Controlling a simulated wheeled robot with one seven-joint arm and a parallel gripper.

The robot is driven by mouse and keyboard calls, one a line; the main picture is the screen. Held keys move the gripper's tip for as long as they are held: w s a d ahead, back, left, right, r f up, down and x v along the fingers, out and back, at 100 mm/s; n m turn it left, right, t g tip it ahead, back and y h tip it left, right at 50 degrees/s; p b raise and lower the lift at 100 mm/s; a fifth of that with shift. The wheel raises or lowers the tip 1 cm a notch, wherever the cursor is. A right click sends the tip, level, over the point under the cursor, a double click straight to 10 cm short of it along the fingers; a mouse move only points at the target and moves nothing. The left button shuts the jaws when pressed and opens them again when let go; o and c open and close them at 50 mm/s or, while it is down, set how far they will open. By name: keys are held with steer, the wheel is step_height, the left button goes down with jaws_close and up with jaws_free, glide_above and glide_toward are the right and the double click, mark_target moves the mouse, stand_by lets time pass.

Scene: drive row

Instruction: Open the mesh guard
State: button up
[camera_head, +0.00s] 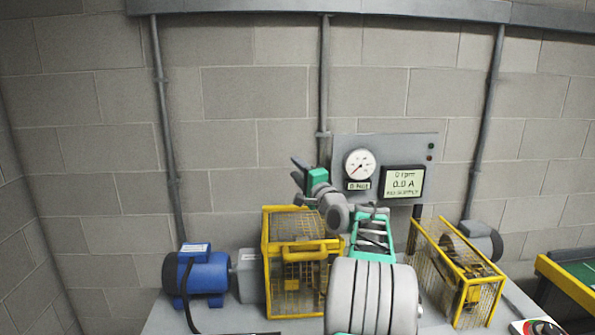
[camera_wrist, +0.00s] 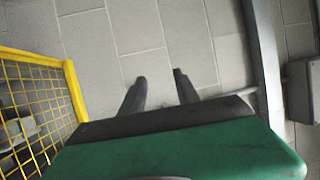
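A yellow-framed mesh guard (camera_head: 268,262) stands on the bench in the head view, just right of the blue motor. It looks shut, with a yellow handle (camera_head: 304,247) across its upper front. A second yellow mesh guard (camera_head: 452,268) stands to the right, beside a grey motor; I cannot tell if it is shut. My gripper (camera_head: 296,171) is open and empty, above and behind the left guard, pointing up and left. In the wrist view my gripper (camera_wrist: 159,76) has its fingers apart with only wall between them. A yellow mesh panel (camera_wrist: 72,90) shows at that view's left edge.
A blue motor (camera_head: 203,273) with a black cable is at the left of the bench. A panel with a gauge (camera_head: 360,165) and a display (camera_head: 403,182) is on the wall behind my arm. Vertical conduits (camera_head: 163,120) run down the block wall.

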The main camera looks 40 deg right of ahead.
steer(key=b+v, duration=0.3)
steer(key=v, duration=0.5)
